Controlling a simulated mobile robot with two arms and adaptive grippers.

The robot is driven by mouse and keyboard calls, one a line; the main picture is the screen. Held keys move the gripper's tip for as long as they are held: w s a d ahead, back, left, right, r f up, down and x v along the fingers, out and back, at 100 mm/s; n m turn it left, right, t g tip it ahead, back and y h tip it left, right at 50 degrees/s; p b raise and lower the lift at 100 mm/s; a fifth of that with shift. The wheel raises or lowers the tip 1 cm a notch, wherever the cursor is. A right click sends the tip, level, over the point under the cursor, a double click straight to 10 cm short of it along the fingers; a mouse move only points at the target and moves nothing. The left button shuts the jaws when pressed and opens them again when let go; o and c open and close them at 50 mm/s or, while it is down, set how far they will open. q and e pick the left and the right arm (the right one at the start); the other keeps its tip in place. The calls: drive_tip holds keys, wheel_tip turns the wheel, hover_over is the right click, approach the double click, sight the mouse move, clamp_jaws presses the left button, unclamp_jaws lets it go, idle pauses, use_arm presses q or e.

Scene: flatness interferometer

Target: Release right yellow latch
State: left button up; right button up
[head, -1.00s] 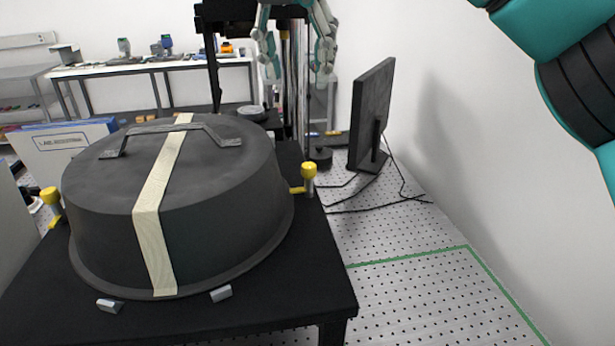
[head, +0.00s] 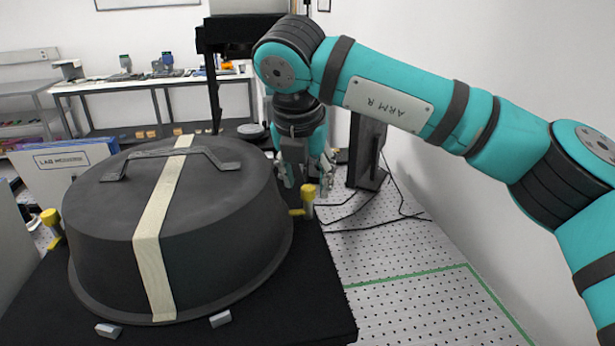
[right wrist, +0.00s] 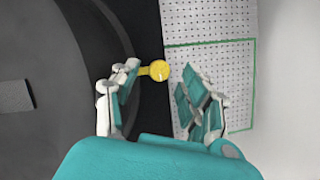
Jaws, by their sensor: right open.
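The right yellow latch (head: 304,200) stands at the right edge of the dark round cover (head: 215,235), with a yellow arm pointing toward the cover. My right gripper (head: 308,188) hangs down just behind and above this latch, fingers apart and empty. In the right wrist view the latch's round yellow top (right wrist: 159,70) shows between the fingertips, nearer the left finger; whether that finger touches it I cannot tell. The left yellow latch (head: 52,222) stands at the cover's left edge. The cover has a handle (head: 170,155) and a pale strap across it. My left gripper is not in view.
The cover sits on a black table (head: 300,290). A monitor (head: 368,150) with loose cables stands behind and right of the latch. A bench (head: 150,82) holds small items at the back.

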drive_tip(key=shift+x, duration=1.05)
clamp_jaws()
